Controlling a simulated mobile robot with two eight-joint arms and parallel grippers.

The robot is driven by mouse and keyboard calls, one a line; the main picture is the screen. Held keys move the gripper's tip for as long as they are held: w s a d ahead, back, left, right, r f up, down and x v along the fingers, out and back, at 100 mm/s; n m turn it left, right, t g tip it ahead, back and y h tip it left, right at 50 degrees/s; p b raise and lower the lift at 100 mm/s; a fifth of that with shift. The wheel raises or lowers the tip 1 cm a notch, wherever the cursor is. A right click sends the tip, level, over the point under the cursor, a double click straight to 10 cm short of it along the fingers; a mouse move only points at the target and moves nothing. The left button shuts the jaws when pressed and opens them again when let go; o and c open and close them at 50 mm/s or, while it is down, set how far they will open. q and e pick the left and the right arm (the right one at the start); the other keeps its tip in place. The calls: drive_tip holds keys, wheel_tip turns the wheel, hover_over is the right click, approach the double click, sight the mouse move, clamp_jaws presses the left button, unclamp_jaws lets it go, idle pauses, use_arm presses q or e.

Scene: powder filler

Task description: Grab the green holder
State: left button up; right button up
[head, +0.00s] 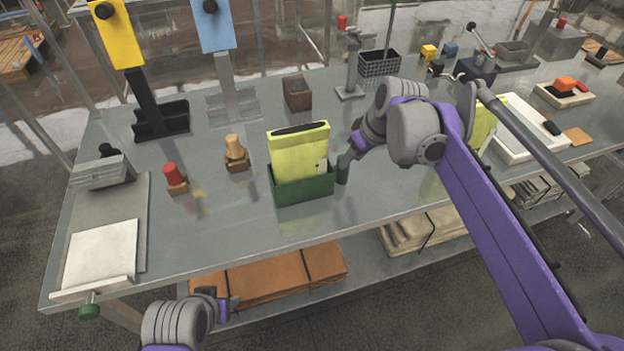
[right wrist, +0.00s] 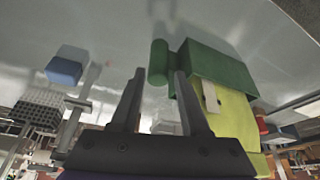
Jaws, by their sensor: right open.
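The green holder (head: 304,189) stands on the grey workbench with a yellow-green pack (head: 298,152) upright in it. A dark green cylindrical handle (head: 342,168) is at its right side. My right gripper (head: 346,158) is open at this handle. In the right wrist view, the handle (right wrist: 158,62) shows at the tips of the open fingers (right wrist: 160,75), between them or just beyond. The holder (right wrist: 215,66) is beside the right-hand finger there. My left gripper (head: 222,302) is low in the head view, in front of the bench, apart from the holder; its opening is unclear.
A wooden-handled tool (head: 236,153) and a red-topped one (head: 175,179) stand left of the holder. A brown box (head: 297,93) and a grey stand (head: 350,70) are behind it. A white tray (head: 515,145) is at right. Bench surface is clear between the holder and brown box.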

sight(343, 172)
drive_tip(key=x, duration=0.8)
drive_tip(key=shift+d+f, duration=0.15)
drive_tip(key=shift+f, duration=0.1)
clamp_jaws()
